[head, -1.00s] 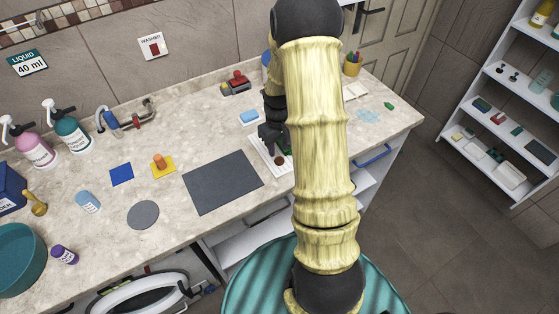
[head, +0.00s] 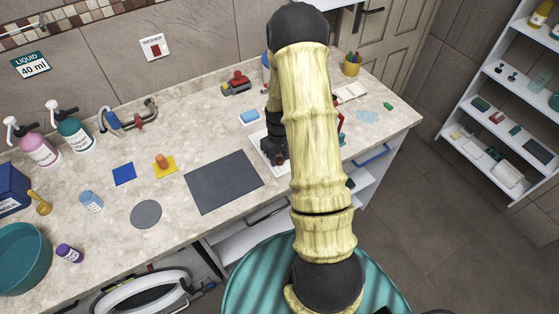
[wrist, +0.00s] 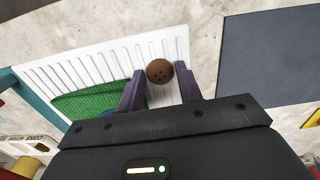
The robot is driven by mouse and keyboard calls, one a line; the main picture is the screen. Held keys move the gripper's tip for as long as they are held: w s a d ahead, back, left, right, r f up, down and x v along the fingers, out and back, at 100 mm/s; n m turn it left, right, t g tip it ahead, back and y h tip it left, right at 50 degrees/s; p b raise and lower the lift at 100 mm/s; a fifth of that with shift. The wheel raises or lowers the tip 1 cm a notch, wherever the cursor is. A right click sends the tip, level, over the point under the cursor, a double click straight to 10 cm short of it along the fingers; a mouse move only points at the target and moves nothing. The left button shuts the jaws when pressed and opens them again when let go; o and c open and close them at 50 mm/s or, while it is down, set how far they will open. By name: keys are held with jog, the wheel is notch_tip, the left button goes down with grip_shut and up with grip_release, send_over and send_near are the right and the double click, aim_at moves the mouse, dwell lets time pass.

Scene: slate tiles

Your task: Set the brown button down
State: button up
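The brown button (wrist: 160,72) is round and dark with small holes, and shows between my fingertips in the wrist view. My gripper (wrist: 161,88) has a finger against each side of it and appears shut on it. Behind the button is a white ribbed tray (wrist: 175,42); I cannot tell whether the button touches it. In the head view my gripper (head: 280,158) is over the tray (head: 257,143), which my arm largely hides.
A green mesh-like item (wrist: 90,103) lies at the tray's left in the wrist view. A dark grey mat (head: 222,182) lies left of the tray, with a blue sponge (head: 249,117) behind. An orange peg on a yellow square (head: 164,166) stands farther left.

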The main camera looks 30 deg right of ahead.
aim_at(280, 160)
jog(key=c, duration=0.6)
jog(key=shift+c, duration=0.5)
jog(key=shift+r, duration=0.1)
notch_tip(280, 160, up, 10)
jog(key=b, duration=0.2)
